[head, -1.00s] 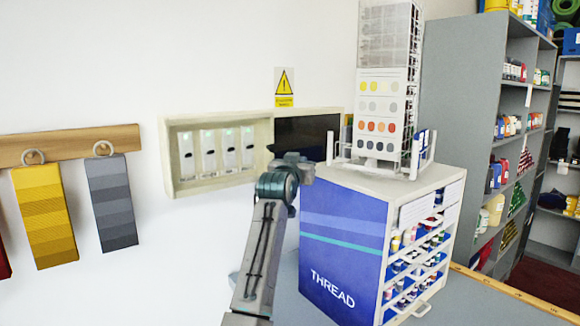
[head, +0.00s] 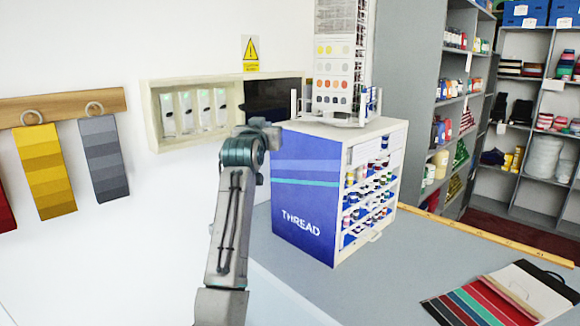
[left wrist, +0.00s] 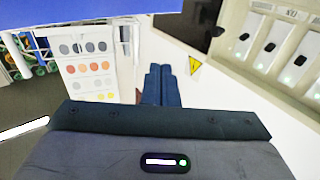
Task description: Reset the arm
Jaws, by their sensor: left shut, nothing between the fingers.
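My left arm (head: 228,215) rises from the bottom of the head view, and its upper joint stands in front of the wall box and the thread cabinet's left edge. The left gripper's fingers are hidden there behind the arm. In the left wrist view the left gripper (left wrist: 158,70) shows as two dark blue fingers pressed together with nothing between them. They point toward the white wall, with the yellow warning sign (left wrist: 194,66) just right of their tips and the colour dot card (left wrist: 88,70) to their left. My right gripper is in neither view.
An open wall box (head: 152,125) with several white switch units hangs behind the arm. The blue THREAD cabinet (head: 303,208) stands close on the right, carrying a card rack (head: 335,70). Swatches (head: 104,158) hang at left.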

